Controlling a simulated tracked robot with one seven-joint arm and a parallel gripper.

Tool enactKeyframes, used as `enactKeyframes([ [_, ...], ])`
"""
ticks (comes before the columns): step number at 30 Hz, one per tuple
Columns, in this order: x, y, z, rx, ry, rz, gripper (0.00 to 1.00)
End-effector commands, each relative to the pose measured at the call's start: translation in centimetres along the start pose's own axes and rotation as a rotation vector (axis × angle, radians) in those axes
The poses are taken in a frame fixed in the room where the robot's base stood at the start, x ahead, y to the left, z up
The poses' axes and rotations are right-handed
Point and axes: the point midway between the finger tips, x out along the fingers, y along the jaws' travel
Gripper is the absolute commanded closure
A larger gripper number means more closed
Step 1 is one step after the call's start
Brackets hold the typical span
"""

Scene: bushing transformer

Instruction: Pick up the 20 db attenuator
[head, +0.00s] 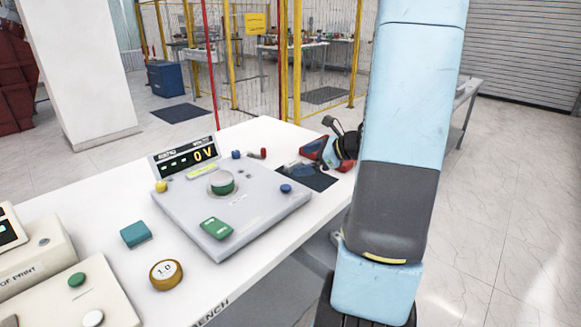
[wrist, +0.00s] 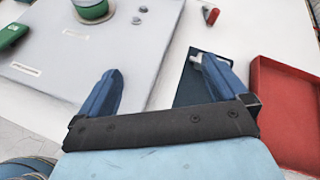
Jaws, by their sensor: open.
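No label reading 20 dB is legible, so I cannot tell for sure which piece is the attenuator. A small red cylindrical piece with a pale metal end (wrist: 211,15) lies on the white bench beyond my right fingertip. It also shows in the head view (head: 258,153), behind the grey instrument. My gripper (wrist: 160,82) is open, with nothing between its two blue fingers. The left finger is over the edge of the grey instrument; the right is over a dark mat (wrist: 190,88). A small pale shape at the right fingertip is partly hidden and unclear.
The grey instrument (head: 185,215) carries a green knob (head: 222,183), a green block (head: 216,228) and a 0 V display. A red tray (wrist: 285,120) lies right of the mat. A teal block (head: 135,235) and an amber 1.0 cylinder (head: 166,274) stand on the front bench.

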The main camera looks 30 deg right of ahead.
Motion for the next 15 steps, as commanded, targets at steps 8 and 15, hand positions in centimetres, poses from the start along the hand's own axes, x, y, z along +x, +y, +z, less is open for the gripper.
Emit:
enactKeyframes([
  [8, -1.6, -4.9, -6.8, 0.319, -0.061, -0.204, 0.00],
  [15, -0.8, -6.1, -8.0, 0.376, -0.075, -0.243, 0.00],
])
